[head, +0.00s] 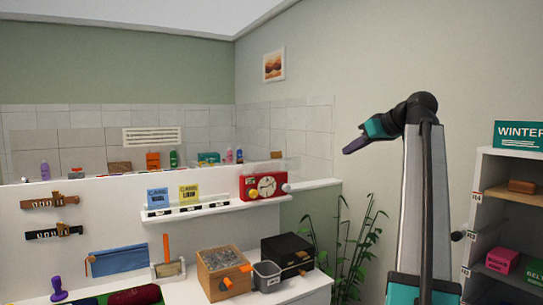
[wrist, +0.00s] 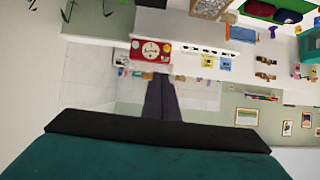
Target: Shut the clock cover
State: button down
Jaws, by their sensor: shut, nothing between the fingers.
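The red clock (head: 264,187) with a round cream face stands on the right part of the white wall shelf. It also shows upside down near the top of the wrist view (wrist: 151,51). A small pale round piece (head: 287,187) shows at its right edge in the head view. I cannot make out the clock's cover or whether it is open. My gripper (head: 347,150) is shut and empty, up in the air to the right of and above the clock in the head view. In the wrist view its dark fingers (wrist: 160,79) point towards the clock without touching it.
Blue and yellow boxes (head: 188,194) stand left of the clock on the shelf. Below are a bin of small pieces (head: 213,280), a grey cup (head: 267,277) and a black box (head: 287,249). A plant (head: 353,240) and a shelf unit (head: 484,195) stand at the right.

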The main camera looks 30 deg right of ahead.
aim_at(278, 155)
jog(key=i, duration=1.4)
jog(key=u, duration=0.05)
